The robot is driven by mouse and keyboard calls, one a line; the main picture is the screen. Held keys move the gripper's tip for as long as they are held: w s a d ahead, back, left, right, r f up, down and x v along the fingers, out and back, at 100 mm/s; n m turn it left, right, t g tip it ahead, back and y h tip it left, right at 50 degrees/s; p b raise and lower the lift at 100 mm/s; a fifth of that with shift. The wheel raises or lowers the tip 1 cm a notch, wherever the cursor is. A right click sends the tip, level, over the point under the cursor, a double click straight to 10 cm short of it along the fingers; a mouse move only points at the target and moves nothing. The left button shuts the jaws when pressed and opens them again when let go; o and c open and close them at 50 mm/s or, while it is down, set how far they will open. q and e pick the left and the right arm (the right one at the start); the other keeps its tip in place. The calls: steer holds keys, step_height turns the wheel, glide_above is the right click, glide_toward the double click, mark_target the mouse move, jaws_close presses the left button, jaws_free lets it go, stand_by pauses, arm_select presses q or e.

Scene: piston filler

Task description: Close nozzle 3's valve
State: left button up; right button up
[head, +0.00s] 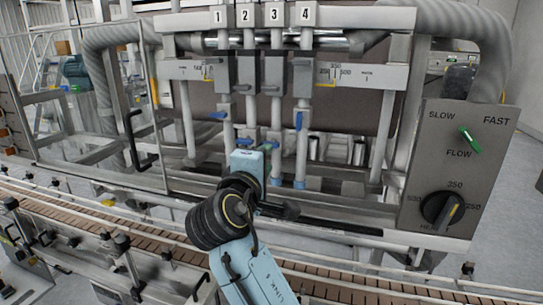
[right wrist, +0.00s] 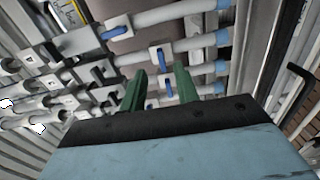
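The four nozzle pipes hang under labels 1 to 4; label 3 (head: 277,13) is above the third pipe (head: 277,110). My right gripper (head: 256,146) is at the lower part of pipes 2 and 3 and partly hides their valves. In the right wrist view its two green fingers (right wrist: 159,72) are apart, with nothing clasped between them. The blue handle of nozzle 3's valve (right wrist: 160,56) shows just beyond and between the fingertips, and looks crosswise to its pipe. Contact cannot be told. My left gripper is not in view.
Nozzle 4's blue handle (head: 298,120) lies along its pipe, close right. Nozzle 1's handle (head: 217,115) is crosswise. A control panel (head: 460,165) with flow and heat knobs stands right. A conveyor (head: 150,232) runs in front.

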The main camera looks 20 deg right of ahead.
steer(key=v, duration=0.6)
steer(key=shift+s+a+b, duration=0.25)
steer(key=shift+s+b, duration=0.05)
steer(key=shift+b, duration=0.15)
